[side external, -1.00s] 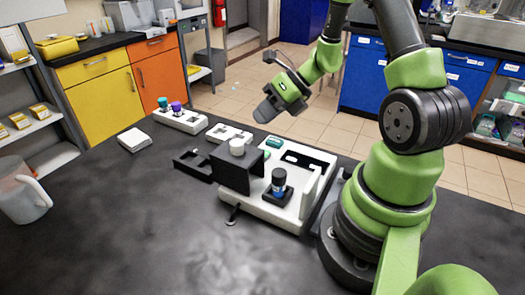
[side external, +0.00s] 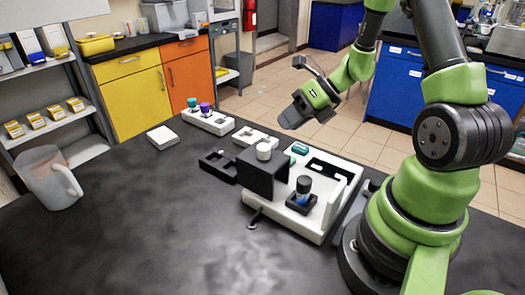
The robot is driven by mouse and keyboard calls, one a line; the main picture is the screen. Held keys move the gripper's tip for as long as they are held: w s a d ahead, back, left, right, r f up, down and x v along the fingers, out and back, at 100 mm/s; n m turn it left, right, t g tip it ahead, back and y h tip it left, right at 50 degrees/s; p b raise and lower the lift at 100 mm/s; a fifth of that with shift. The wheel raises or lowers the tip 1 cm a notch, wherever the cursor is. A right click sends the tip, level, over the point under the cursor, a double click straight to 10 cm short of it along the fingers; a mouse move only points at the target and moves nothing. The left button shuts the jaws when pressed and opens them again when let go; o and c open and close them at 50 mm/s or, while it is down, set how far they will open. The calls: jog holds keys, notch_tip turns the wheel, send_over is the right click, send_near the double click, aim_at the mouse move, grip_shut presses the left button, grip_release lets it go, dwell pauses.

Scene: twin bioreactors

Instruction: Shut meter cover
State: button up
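The meter seems to be the white device (side external: 287,222) on the dark bench, though I cannot tell for certain. A black panel or box (side external: 262,172) stands upright at its left end and may be the cover; its hinge is not clear. A vial with a blue band (side external: 303,190) stands upright in a black holder on the device's right part, which is open from above. My gripper (side external: 292,116) hangs in the air behind and above the device, apart from it, pointing down to the left. Its fingers are too small and dark to show whether they are open.
A small white cup (side external: 264,151) shows at the black box's top. A black tray (side external: 217,166), white racks (side external: 208,121) with coloured caps and a white block (side external: 162,137) lie behind and left. A jug (side external: 48,178) stands far left. The front bench is clear.

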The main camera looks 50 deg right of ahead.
aim_at(265, 146)
jog(key=o, duration=0.5)
jog(key=a+r+n+g, duration=0.1)
jog(key=n, duration=0.1)
jog(key=a+r+n+g, duration=0.1)
jog(key=r+n, duration=0.1)
jog(key=n, duration=0.1)
jog(key=a+r+n+y, duration=0.1)
jog(key=a+n, duration=0.1)
jog(key=n, duration=0.1)
jog(key=shift+w+r+g, duration=0.15)
jog(key=shift+w+g, duration=0.15)
jog(key=shift+g, duration=0.1)
jog(key=shift+c, duration=0.2)
notch_tip(265, 146, up, 4)
jog(key=s+a+n+g+h, duration=0.1)
jog(key=a+n+g+h, duration=0.15)
jog(key=n, duration=0.55)
jog(key=shift+g, duration=0.45)
jog(key=x, duration=0.6)
jog(key=d+x, duration=0.1)
jog(key=x, duration=0.2)
jog(key=shift+s+a+f, duration=0.15)
jog(key=shift+a+f, duration=0.05)
jog(key=shift+f, duration=0.25)
jog(key=shift+c, duration=0.2)
